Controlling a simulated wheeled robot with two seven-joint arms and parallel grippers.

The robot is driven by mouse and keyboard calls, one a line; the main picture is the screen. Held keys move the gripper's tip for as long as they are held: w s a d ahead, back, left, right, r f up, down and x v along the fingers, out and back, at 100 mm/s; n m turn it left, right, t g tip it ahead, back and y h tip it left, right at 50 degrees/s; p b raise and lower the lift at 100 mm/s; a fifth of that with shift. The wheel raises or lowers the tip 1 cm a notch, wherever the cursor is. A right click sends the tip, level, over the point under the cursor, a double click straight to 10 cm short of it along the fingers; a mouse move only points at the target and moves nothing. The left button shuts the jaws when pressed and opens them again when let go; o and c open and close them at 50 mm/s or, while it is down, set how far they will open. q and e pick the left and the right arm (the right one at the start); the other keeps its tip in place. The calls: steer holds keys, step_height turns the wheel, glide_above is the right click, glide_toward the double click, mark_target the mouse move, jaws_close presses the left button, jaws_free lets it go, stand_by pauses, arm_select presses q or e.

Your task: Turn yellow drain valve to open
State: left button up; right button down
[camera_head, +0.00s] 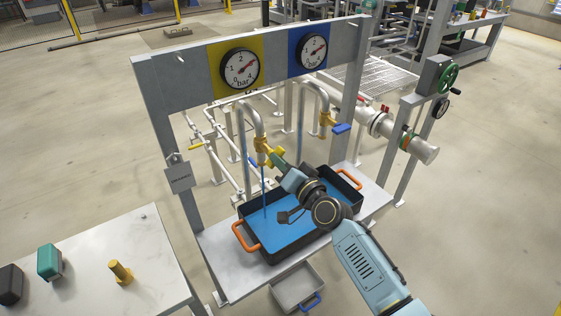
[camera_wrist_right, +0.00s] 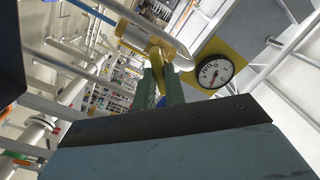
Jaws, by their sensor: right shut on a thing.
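The yellow drain valve (camera_head: 261,145) sits at the lower end of the left bent grey pipe, below the yellow gauge panel (camera_head: 225,78). My right gripper (camera_head: 276,158) is at this valve, shut on its yellow handle. In the right wrist view, the handle (camera_wrist_right: 157,62) shows between the green fingers (camera_wrist_right: 160,85). A thin blue stream (camera_head: 265,195) falls from below the valve into the black tray (camera_head: 268,256), which holds blue liquid. The fingers partly hide the handle, so its exact angle is hard to tell. My left gripper is out of view.
A second valve with a blue handle (camera_head: 341,128) hangs to the right. The tray has orange handles (camera_head: 245,236) and stands on a grey shelf. A grey bin (camera_head: 298,288) is below. A side table (camera_head: 150,250) at left holds a yellow knobbed piece (camera_head: 119,271).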

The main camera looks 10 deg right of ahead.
steer(key=shift+n, duration=0.4)
steer(key=n, duration=0.4)
steer(key=n+p, duration=0.1)
steer(key=n, duration=0.2)
steer(key=shift+n+p, duration=0.3)
steer(key=shift+n, duration=0.1)
steer(key=c, duration=1.9)
jaws_free()
steer(key=shift+n, duration=0.3)
steer(key=o, duration=0.6)
